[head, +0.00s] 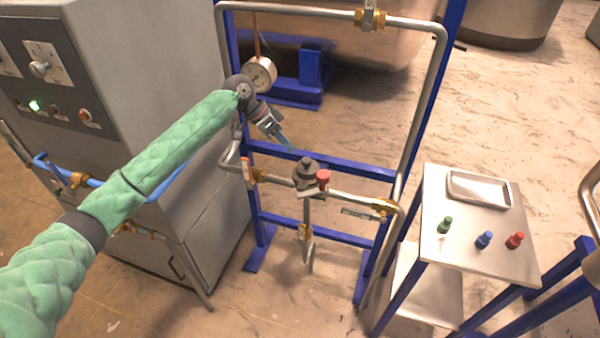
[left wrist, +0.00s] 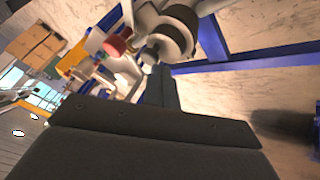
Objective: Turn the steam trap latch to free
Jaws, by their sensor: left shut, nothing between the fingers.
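The steam trap (head: 306,170) is a dark grey round body on the steel pipe of the blue frame. A red knob (head: 323,176) stands at its right front; I take it for the latch, and its setting cannot be told. My left gripper (head: 287,143) is shut and empty, above and slightly left of the trap, pointing down toward it and apart from the knob. In the left wrist view the trap (left wrist: 172,32) is close ahead at the top, with the red knob (left wrist: 115,46) to its left. My right gripper is in neither view.
A pressure gauge (head: 261,73) is beside my left wrist. Brass-fitted valves (head: 384,208) sit on the lower pipe. A grey cabinet (head: 130,90) stands left. At right, a small table (head: 465,255) holds a tray (head: 479,188) and green, blue and red knobbed pieces.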

